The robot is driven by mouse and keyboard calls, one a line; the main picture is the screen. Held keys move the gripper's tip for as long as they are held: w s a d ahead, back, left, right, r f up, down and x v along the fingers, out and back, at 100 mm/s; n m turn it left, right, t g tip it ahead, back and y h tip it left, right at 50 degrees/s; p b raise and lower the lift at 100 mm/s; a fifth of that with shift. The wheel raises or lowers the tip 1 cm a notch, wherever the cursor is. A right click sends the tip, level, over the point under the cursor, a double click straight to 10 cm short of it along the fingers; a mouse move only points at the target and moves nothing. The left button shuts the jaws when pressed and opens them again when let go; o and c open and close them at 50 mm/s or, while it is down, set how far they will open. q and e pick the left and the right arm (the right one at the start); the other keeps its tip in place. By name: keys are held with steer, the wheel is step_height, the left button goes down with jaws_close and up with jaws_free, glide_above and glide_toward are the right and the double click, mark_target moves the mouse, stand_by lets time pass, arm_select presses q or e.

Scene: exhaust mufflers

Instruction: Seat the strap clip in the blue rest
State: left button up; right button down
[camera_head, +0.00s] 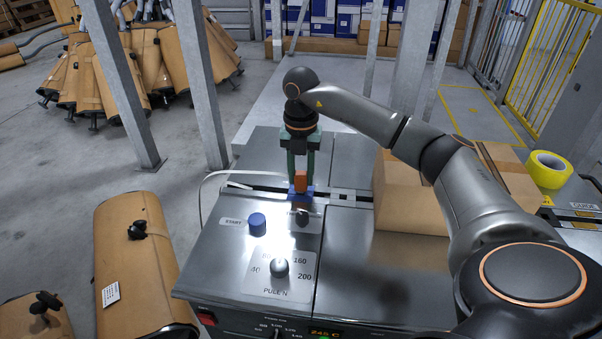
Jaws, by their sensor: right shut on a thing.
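My right gripper (300,170) points straight down with green fingers, at the back edge of the metal machine top. It is shut on a small orange piece, which I take to be the strap clip (300,182). The blue rest (301,192) is directly below the clip, on the machine top. The clip's lower end is at or just above the rest; I cannot tell whether it touches or sits inside. My left gripper is not in view.
A blue knob (257,224) and a silver dial (279,267) stand on the machine top (340,270). A cardboard box (405,195) and yellow tape roll (548,169) are to the right. A white strap (205,195) loops at the left. Metal posts (120,80) rise behind.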

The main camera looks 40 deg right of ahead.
steer(key=shift+p, duration=0.4)
stand_by(0.8)
steer(key=shift+p, duration=0.35)
stand_by(0.6)
steer(key=shift+p, duration=0.35)
steer(key=shift+f, duration=0.45)
